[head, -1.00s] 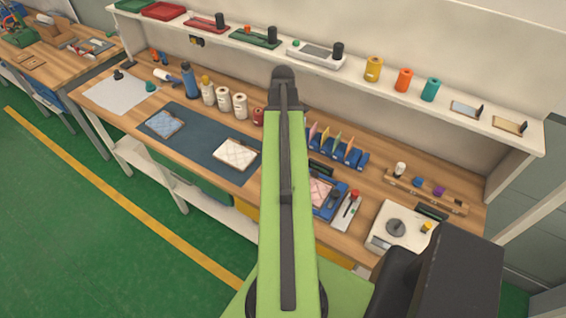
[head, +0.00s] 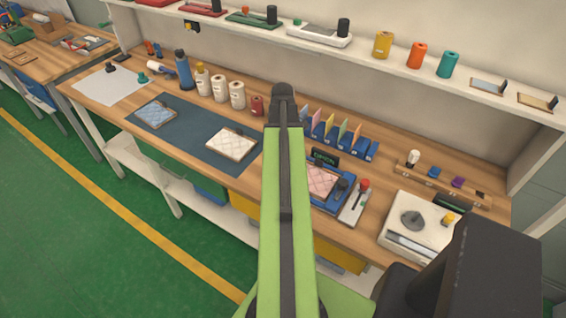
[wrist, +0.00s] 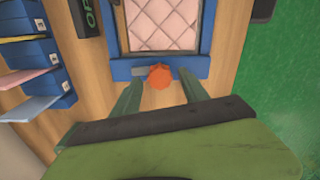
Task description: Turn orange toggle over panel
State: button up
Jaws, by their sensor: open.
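The orange toggle (wrist: 160,76) shows in the wrist view at the near edge of a blue frame (wrist: 205,66). A pink quilted panel (wrist: 162,24) lies inside that frame. The toggle sits on the frame's near bar and juts past it, off the panel's pink face. My gripper (wrist: 161,90) is open, its two fingers on either side of the toggle, with no clear contact. In the head view the panel (head: 321,181) and blue frame (head: 342,203) show right of my arm. The toggle and my gripper are hidden behind my arm there.
A block with a red-knobbed lever (head: 355,206) stands right of the frame, and a small green display (head: 325,157) behind it. Blue holders with coloured cards (head: 345,140) stand farther back. A white scale (head: 420,225) is at right. Green floor (wrist: 275,75) lies past the bench edge.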

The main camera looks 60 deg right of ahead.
jog(key=shift+f, duration=0.6)
jog(key=shift+r, duration=0.1)
